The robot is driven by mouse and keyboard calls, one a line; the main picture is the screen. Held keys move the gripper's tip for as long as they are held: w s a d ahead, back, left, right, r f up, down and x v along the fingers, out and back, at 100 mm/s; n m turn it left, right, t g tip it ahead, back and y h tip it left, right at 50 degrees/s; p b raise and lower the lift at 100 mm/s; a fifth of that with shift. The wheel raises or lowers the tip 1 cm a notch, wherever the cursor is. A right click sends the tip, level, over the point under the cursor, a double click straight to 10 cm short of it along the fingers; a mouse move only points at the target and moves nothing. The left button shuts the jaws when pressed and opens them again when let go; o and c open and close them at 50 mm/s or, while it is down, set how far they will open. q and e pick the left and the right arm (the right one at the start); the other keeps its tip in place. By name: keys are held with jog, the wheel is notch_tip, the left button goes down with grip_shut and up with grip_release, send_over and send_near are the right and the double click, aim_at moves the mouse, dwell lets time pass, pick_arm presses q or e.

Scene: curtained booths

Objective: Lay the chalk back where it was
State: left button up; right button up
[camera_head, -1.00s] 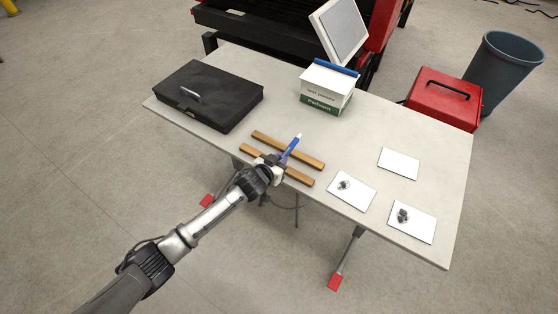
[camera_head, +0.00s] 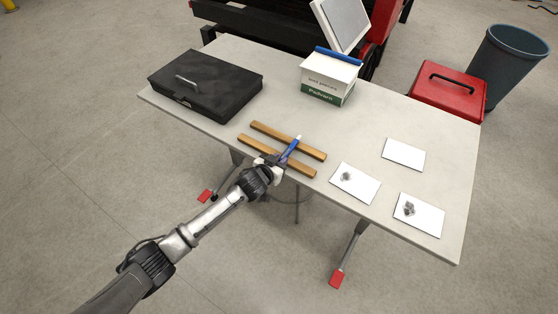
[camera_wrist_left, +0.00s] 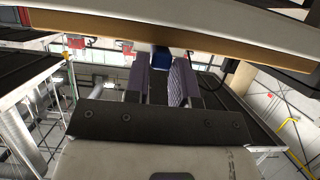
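The chalk (camera_head: 292,148) is a blue stick with a white tip, in the head view. It lies across the two wooden strips, its tip at the far strip (camera_head: 290,141); I cannot tell if it touches them. My left gripper (camera_head: 280,159) is at its near end, over the near strip (camera_head: 300,170), with its fingers closed around it. In the left wrist view the blue end of the chalk (camera_wrist_left: 160,58) shows between the fingers of my left gripper (camera_wrist_left: 160,80). My right gripper is in neither view.
A black case (camera_head: 206,84) is at the table's left. A green and white box (camera_head: 329,82) stands at the back. White cards (camera_head: 404,154) lie at the right, two with dark lumps. A red toolbox (camera_head: 448,93) and a blue bin (camera_head: 506,65) stand beyond the table.

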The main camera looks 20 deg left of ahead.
pick_arm(q)
jog(key=o, duration=0.4)
jog(key=shift+o, duration=0.2)
